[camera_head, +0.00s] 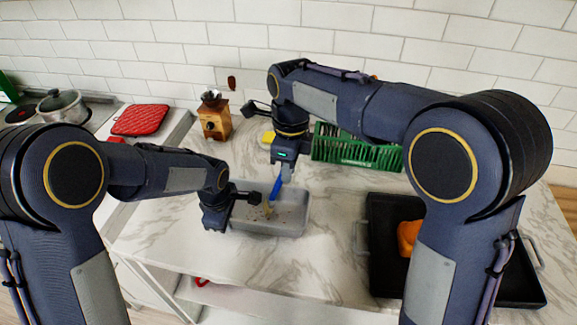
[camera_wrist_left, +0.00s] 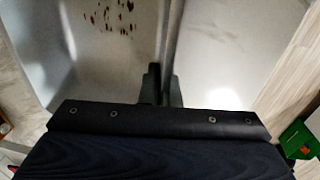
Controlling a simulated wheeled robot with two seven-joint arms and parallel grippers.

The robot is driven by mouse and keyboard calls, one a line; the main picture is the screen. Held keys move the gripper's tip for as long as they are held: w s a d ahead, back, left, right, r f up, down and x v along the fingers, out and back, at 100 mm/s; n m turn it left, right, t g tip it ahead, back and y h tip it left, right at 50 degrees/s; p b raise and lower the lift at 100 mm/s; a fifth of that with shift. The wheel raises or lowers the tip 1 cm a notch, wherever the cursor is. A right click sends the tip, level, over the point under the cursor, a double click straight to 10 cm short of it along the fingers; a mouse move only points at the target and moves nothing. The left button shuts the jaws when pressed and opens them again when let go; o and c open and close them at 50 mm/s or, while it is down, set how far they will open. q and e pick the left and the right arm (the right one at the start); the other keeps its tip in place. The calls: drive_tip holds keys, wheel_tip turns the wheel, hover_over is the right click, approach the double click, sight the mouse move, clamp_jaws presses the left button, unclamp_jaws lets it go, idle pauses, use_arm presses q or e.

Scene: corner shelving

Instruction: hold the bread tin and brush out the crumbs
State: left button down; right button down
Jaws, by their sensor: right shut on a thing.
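The grey bread tin (camera_head: 272,229) stands on the marble counter, with dark crumbs (camera_head: 287,213) on its floor. The crumbs also show in the left wrist view (camera_wrist_left: 110,16). My left gripper (camera_head: 251,198) is at the tin's left end. In the left wrist view its fingers (camera_wrist_left: 162,86) sit close on either side of the tin's wall (camera_wrist_left: 168,40), shut on it. My right gripper (camera_head: 286,172) is above the tin, shut on a brush with a blue handle (camera_head: 275,187). The brush points down into the tin, its tip partly hidden near the left fingers.
A green rack (camera_head: 355,151) and a wooden coffee grinder (camera_head: 213,118) stand behind the tin. A black tray (camera_head: 385,278) with an orange thing (camera_head: 408,237) lies to the right. A red pot holder (camera_head: 141,119) and a steel pot (camera_head: 62,104) are at the left.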

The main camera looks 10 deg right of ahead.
drive_tip(key=shift+f, duration=0.75)
drive_tip(key=a, duration=0.7)
drive_tip(key=shift+w, duration=0.45)
drive_tip(key=shift+d, duration=0.15)
drive_tip(key=s+d, duration=0.2)
drive_tip(key=d, duration=0.4)
drive_tip(key=shift+d, duration=0.15)
idle(0.4)
drive_tip(key=s+d, duration=0.2)
drive_tip(key=d, duration=0.4)
drive_tip(key=shift+d, duration=0.2)
drive_tip(key=shift+s, duration=0.1)
